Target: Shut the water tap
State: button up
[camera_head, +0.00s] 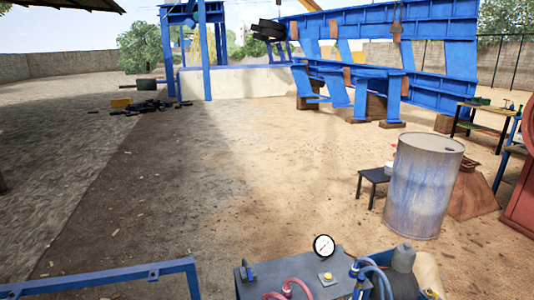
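A grey metal unit (308,272) stands at the bottom centre, cut off by the picture's lower edge. My gripper is not in view.
A blue rail (100,274) crosses the bottom left. A rusty blue-white drum (423,185) and a small dark stool (374,182) stand at right. A shelf table (483,121) is behind them. A large blue steel frame (430,52) fills the back right. The middle ground is open.

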aim_at(248, 268)
jog(key=i+j+u, duration=0.25)
jog(key=i, duration=0.5)
jog(key=i+u, duration=0.3)
jog(key=i, duration=0.4)
